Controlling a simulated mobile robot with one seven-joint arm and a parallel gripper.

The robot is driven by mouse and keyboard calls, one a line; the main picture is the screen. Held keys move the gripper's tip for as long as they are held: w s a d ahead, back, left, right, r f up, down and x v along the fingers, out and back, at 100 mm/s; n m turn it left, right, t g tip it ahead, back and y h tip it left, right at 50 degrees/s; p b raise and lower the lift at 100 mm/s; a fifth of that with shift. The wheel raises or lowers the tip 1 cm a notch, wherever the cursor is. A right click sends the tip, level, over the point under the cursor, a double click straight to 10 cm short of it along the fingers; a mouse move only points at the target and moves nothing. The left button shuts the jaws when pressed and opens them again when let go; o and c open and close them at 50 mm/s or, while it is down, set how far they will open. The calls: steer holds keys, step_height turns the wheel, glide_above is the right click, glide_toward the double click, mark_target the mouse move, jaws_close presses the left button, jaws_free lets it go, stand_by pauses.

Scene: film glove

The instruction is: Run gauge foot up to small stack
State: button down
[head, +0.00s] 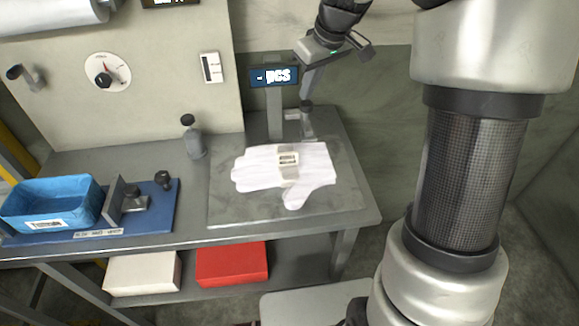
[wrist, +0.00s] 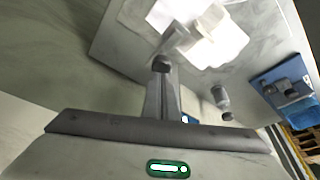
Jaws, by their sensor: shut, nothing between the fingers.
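A white glove stack (head: 262,168) with a paper band and printed label (head: 288,160) lies flat on a grey plate (head: 235,212); it also shows at the top of the wrist view (wrist: 225,40). Behind it stands the gauge, with a grey post and a display (head: 273,76) reading "- pcs". A small grey gauge part with a dark top (head: 306,118) stands at the plate's back edge. My gripper (head: 308,95) points down above it, shut and empty. In the wrist view its fingertips (wrist: 162,75) end at a dark knob; I cannot tell whether they touch. The gauge foot is not clearly distinguishable.
A grey bottle (head: 194,140) stands left of the plate. Further left are a blue tray (head: 45,203) and a small fixture (head: 130,198) on a blue mat (head: 75,238). White (head: 143,273) and red (head: 232,265) boxes sit on the lower shelf. The plate's front is clear.

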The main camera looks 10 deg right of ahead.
mark_target(310, 105)
steer(key=shift+f, duration=0.15)
steer(key=shift+f+b, duration=2.75)
steer(key=shift+f, duration=0.65)
step_height(310, 105, up, 14)
steer(key=p, duration=1)
stand_by(0.4)
stand_by(0.4)
